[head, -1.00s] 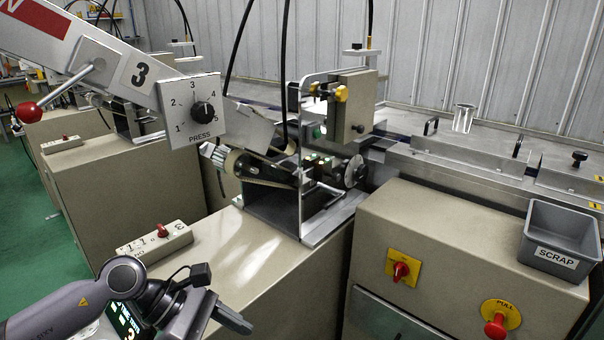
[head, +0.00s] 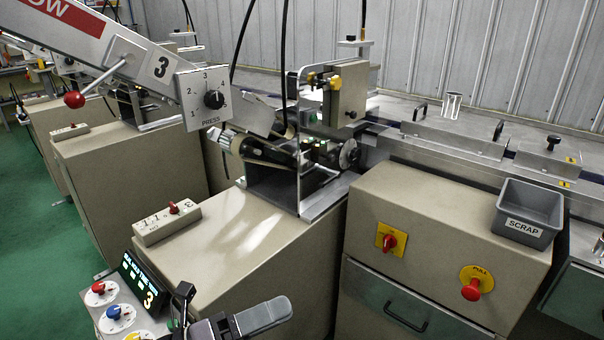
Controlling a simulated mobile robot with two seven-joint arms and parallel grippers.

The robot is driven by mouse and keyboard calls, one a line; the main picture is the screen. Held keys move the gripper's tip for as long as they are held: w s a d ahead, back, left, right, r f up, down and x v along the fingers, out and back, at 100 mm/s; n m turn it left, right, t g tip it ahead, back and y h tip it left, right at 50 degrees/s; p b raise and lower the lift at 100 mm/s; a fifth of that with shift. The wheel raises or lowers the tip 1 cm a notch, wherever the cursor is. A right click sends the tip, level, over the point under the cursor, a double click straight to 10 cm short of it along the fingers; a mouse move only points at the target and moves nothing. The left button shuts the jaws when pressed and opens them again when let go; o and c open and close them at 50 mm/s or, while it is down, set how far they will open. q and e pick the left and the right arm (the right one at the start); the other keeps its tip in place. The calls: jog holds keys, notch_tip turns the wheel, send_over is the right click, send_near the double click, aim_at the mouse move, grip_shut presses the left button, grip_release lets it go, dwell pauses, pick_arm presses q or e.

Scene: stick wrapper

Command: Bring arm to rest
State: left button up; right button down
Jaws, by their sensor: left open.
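My left gripper (head: 262,318) is at the bottom of the head view, in front of the beige machine cabinet (head: 225,255). Its dark grey fingers point to the right and hold nothing that I can see. Most of the arm behind it is out of the frame. My right gripper is not in view.
A control panel with a lit display (head: 138,282) and coloured knobs sits just left of my gripper. A switch box (head: 166,222) lies on the cabinet top. A grey scrap bin (head: 527,212), a yellow-backed red knob (head: 391,241) and a red pull button (head: 474,287) are at right.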

pick_arm(q)
jog(key=a+f+n+t+y+p, duration=0.1)
jog(key=a+f+n+t+y, duration=0.35)
jog(key=n, duration=0.65)
jog(key=a+f+n+t+y+p, duration=0.1)
jog(key=a+f+n+t+y, duration=0.4)
jog(key=n, duration=0.6)
jog(key=s+a+f+n+g+y, duration=0.3)
jog(key=s+f+n, duration=0.2)
jog(key=f+n, duration=0.1)
jog(key=s+a+f+n+g+y, duration=0.3)
jog(key=s+f+n+y, duration=0.1)
jog(key=s+f+n, duration=0.2)
jog(key=shift+s+a+f+n+g+p, duration=0.25)
jog(key=shift+s+n+g+p, duration=0.15)
jog(key=shift+n, duration=0.2)
jog(key=shift+w+r, duration=0.1)
